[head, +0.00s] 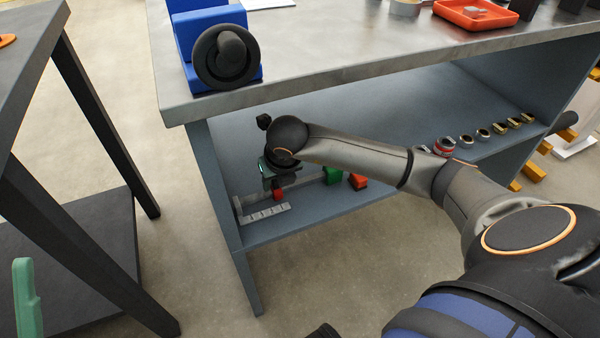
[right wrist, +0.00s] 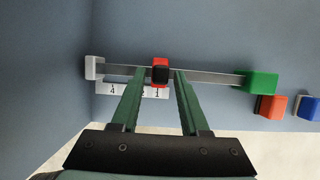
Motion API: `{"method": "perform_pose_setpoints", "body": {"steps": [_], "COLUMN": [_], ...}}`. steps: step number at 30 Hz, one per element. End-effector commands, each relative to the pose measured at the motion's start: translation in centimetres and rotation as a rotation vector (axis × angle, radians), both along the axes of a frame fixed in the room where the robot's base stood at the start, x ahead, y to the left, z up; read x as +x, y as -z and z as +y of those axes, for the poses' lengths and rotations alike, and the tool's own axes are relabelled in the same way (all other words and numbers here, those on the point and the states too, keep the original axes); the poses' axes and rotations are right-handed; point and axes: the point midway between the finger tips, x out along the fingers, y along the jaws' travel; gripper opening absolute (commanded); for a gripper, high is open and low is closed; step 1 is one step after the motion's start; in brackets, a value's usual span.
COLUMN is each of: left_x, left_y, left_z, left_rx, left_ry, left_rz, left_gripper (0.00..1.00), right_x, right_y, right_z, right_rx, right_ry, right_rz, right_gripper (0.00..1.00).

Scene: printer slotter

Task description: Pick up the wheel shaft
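No part is plainly recognisable as the wheel shaft. On the lower shelf, a thin metal bar (right wrist: 210,77) runs between a pale end block and a green block (right wrist: 258,82). A red block with a dark face (right wrist: 160,70) sits on the bar. It also shows in the head view (head: 279,194). My right gripper (right wrist: 155,76) is open, its green fingertips either side of the red block; contact cannot be told. In the head view this gripper (head: 274,173) reaches into the shelf. A green finger, apparently of my left gripper (head: 25,300), shows at the lower left.
A black wheel (head: 226,57) on a blue block stands on the tabletop (head: 330,50) above. A numbered strip (head: 265,217) lies along the shelf front. Several rings stand on the shelf's right. Another table (head: 25,60) is at left. A red tray (head: 476,12) is at top right.

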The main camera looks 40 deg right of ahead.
Motion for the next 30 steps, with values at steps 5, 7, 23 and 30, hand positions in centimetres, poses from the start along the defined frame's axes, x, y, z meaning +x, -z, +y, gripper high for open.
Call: {"method": "perform_pose_setpoints", "body": {"steps": [5, 7, 23, 30], "left_x": [-0.03, -0.04, -0.05, -0.05], "left_y": [-0.01, -0.01, 0.04, 0.1], "left_z": [0.0, 0.01, 0.01, -0.02], "left_rx": [-0.002, -0.002, 0.002, 0.006], "left_ry": [0.0, 0.001, 0.002, 0.003], "left_rz": [0.0, -0.001, -0.001, -0.001], "left_gripper": [0.5, 0.5, 0.5, 0.5], "right_x": [-0.02, -0.02, -0.02, -0.02], "right_y": [-0.01, -0.01, -0.02, -0.02], "right_z": [-0.02, -0.03, -0.05, -0.05], "right_rx": [0.0, -0.001, -0.001, -0.001], "right_ry": [0.0, 0.0, 0.001, 0.001], "right_rz": [0.0, 0.0, 0.0, 0.0], "right_gripper": [0.23, 0.15, 0.0, 0.0]}}
